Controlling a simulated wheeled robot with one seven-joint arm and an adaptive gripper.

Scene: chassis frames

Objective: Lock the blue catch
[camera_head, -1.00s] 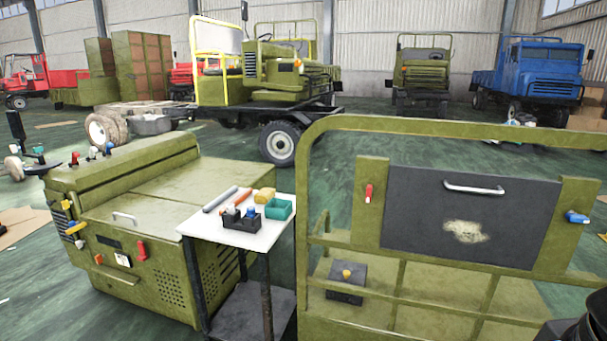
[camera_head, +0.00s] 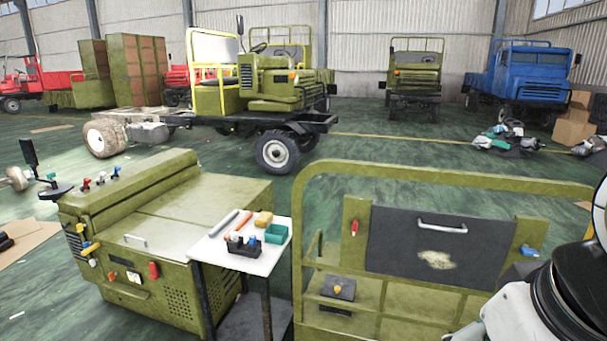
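A blue catch (camera_head: 529,250) sits on the green post at the right side of a dark grey panel (camera_head: 400,245) in the green frame. Its handle looks roughly sideways, but it is too small to tell whether it is locked. A red catch (camera_head: 354,228) stands upright on the post at the panel's left. The panel has a pale handle (camera_head: 442,226) and a worn patch. My white and black arm fills the right edge, close to the blue catch in the picture. My gripper's fingers do not show.
A green cabinet (camera_head: 160,235) with coloured levers stands at left. A small white table (camera_head: 240,257) holds tools, a black holder and a teal box (camera_head: 275,234). The green frame's top rail (camera_head: 440,172) arches above the panel.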

